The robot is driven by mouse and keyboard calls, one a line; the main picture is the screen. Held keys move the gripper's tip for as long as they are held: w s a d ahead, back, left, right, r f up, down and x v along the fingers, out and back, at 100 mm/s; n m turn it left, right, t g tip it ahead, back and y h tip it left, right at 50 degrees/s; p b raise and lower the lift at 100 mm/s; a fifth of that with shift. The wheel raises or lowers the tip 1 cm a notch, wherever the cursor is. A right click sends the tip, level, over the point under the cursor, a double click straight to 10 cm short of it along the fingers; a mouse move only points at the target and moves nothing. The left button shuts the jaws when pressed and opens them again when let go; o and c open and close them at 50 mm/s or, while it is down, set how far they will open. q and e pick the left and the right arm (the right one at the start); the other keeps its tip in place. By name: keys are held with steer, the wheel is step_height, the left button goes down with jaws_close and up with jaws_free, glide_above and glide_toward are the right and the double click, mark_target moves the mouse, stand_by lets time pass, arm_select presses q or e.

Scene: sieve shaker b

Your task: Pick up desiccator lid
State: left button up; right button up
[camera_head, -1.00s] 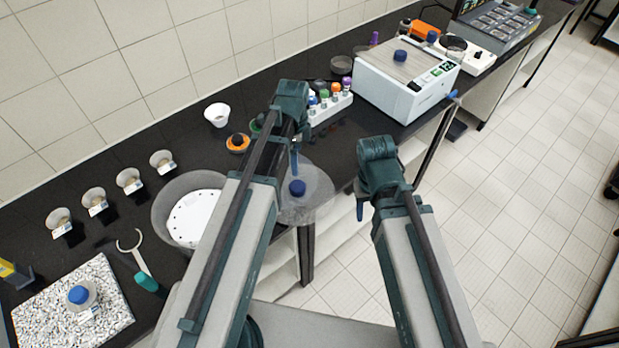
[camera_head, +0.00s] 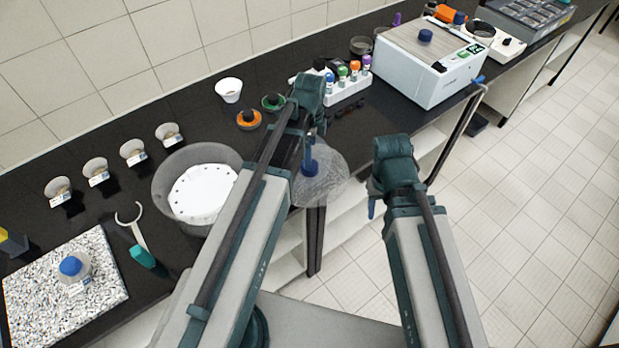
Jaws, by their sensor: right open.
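The desiccator lid (camera_head: 325,182) is a clear dome with a blue knob (camera_head: 310,167). It shows at the counter's front edge, partly behind my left arm. My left gripper (camera_head: 309,145) is directly over the knob, its blue fingertips overlapping it in the picture. I cannot tell whether the fingers are closed on the knob. The desiccator base (camera_head: 165,186), a wide clear bowl with a white perforated plate (camera_head: 200,190), stands left of my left arm. My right gripper (camera_head: 372,208) is open and empty, right of the lid and beyond the counter edge.
Orange (camera_head: 249,120) and green (camera_head: 272,102) rings, a white cup (camera_head: 229,90) and a vial rack (camera_head: 348,92) stand behind my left gripper. Several small labelled dishes and a speckled slab (camera_head: 105,290) lie left.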

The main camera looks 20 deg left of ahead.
arm_select(q)
steer(key=shift+f, duration=0.1)
step_height(320, 180, down, 5)
steer(key=b, duration=0.5)
steer(key=shift+s+f, duration=0.1)
steer(key=shift+f, duration=0.1)
steer(key=shift+r, duration=0.1)
jaws_close()
